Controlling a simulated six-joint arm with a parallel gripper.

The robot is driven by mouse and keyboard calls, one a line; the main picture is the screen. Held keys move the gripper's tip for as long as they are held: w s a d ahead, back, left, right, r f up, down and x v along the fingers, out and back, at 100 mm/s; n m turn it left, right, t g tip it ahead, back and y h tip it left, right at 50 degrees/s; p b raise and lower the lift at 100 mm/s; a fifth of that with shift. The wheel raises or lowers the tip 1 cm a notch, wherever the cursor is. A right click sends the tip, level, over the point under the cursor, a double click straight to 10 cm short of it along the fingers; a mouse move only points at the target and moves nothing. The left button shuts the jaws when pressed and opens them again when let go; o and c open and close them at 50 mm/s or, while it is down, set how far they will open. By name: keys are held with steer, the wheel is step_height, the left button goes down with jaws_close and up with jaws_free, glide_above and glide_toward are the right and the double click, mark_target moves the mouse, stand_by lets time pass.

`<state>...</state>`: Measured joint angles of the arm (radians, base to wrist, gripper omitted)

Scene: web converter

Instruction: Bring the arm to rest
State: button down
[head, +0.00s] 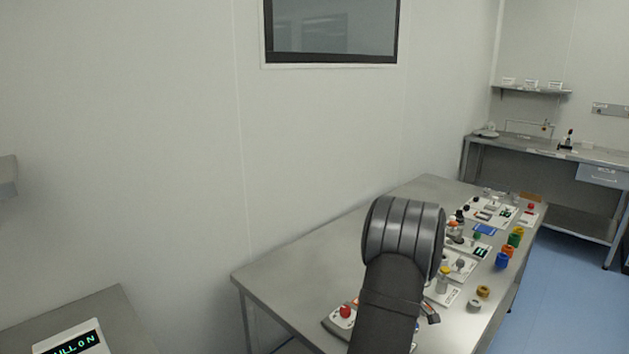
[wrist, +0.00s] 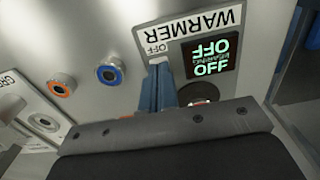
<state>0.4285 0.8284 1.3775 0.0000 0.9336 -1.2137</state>
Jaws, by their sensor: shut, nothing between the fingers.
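My arm (head: 400,270) rises in front of the steel table in the head view, and my gripper is hidden there behind or below it. In the wrist view my gripper (wrist: 159,72) has its two blue-grey fingers shut together with nothing between them. I cannot tell whether the fingertips touch the panel. A round dark part beside the fingers is partly covered.
The steel table (head: 285,262) carries several small panels, knobs and coloured rings along its right half. A red button (head: 345,311) is near the arm. A blue ring (wrist: 109,74) and an orange ring (wrist: 61,86) lie left of the fingers. The table's left end is bare.

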stand_by(0.3)
step_height(320, 180, up, 6)
steer(key=shift+r, duration=0.15)
step_height(320, 180, down, 6)
steer(key=shift+f, duration=0.2)
steer(key=a+r+n+h, duration=0.1)
steer(key=a+r+n, duration=0.1)
steer(key=r, duration=0.5)
steer(key=w+a+r+n, duration=0.1)
steer(key=a+r, duration=0.3)
steer(key=r, duration=0.4)
steer(key=shift+w+a+n+g+h, duration=0.15)
steer(key=shift+a+n+g+h, duration=0.15)
steer(key=shift+a+n+h, duration=0.1)
steer(key=shift+r, duration=0.1)
